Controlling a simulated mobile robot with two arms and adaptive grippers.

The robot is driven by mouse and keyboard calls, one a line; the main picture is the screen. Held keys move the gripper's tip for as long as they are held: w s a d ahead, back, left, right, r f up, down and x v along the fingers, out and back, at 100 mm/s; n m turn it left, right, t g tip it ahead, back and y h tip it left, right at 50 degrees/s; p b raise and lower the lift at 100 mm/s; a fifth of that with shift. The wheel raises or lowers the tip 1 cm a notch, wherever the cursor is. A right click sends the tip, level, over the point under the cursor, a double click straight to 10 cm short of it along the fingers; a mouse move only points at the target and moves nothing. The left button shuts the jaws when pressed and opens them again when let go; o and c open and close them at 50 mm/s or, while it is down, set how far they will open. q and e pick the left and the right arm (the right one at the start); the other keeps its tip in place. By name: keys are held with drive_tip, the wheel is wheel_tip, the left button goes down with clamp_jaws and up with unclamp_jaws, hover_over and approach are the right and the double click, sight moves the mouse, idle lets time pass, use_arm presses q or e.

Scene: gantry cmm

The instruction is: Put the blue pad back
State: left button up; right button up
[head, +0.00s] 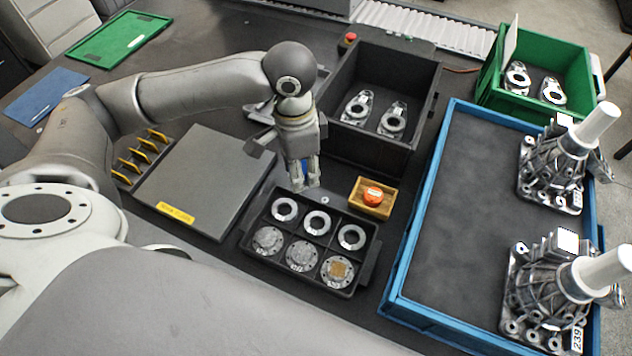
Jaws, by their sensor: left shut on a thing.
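My left gripper (304,178) points down just behind the black six-compartment tray (247,243). A flat blue rectangular pad (44,97) lies on the dark table at the far left, apart from the gripper. My right gripper is not in view.
A black bin (432,78) with two metal parts stands behind my gripper. A grey plate (205,180) lies left. A blue-rimmed tray (408,235) and green bin (552,42) stand right.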

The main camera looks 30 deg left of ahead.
use_arm(q)
drive_tip(key=w+a+f+m+b, duration=0.1)
drive_tip(key=a+f+m+b, duration=0.5)
drive_tip(key=f+m, duration=0.6)
drive_tip(key=shift+m, duration=0.6)
drive_tip(key=w+f, duration=0.2)
drive_tip(key=w, duration=0.2)
drive_tip(key=w+f+p, duration=0.1)
drive_tip(key=w+f, duration=0.2)
drive_tip(key=w, duration=0.1)
drive_tip(key=w+d+f+p, duration=0.1)
drive_tip(key=w+f, duration=0.1)
drive_tip(key=w, duration=0.3)
drive_tip(key=shift+f, duration=0.15)
drive_tip(key=shift+w+f, duration=0.5)
drive_tip(key=shift+f, duration=0.1)
wheel_tip(320, 180, down, 3)
drive_tip(key=shift+w+f, duration=0.1)
